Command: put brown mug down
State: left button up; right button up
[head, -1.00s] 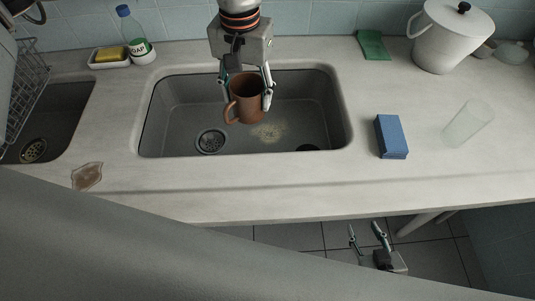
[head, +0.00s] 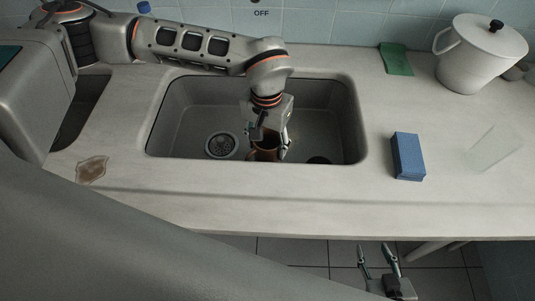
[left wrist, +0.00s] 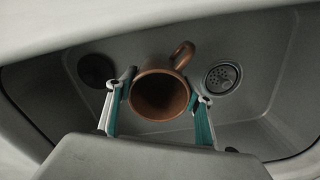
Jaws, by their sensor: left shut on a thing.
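The brown mug (head: 265,153) is inside the basin of the grey sink (head: 190,110), near its front wall. My left gripper (head: 267,147) comes down over the mug and is shut on it, hiding much of it in the head view. In the left wrist view the mug (left wrist: 148,97) sits between the two fingers, its open mouth facing the camera and its handle towards the top. I cannot tell whether its base touches the sink floor. My right gripper (head: 377,262) is open and empty, below the counter's front edge.
A drain (head: 221,145) lies left of the mug.

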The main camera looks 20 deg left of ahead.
aim_at(267, 156)
pick_arm(q)
jog(key=shift+f, duration=0.55)
notch_tip(267, 156, down, 4)
jog(key=shift+f+b, duration=0.1)
jog(key=shift+b, duration=0.25)
jog(key=o, duration=1.3)
jog(key=shift+f, duration=0.1)
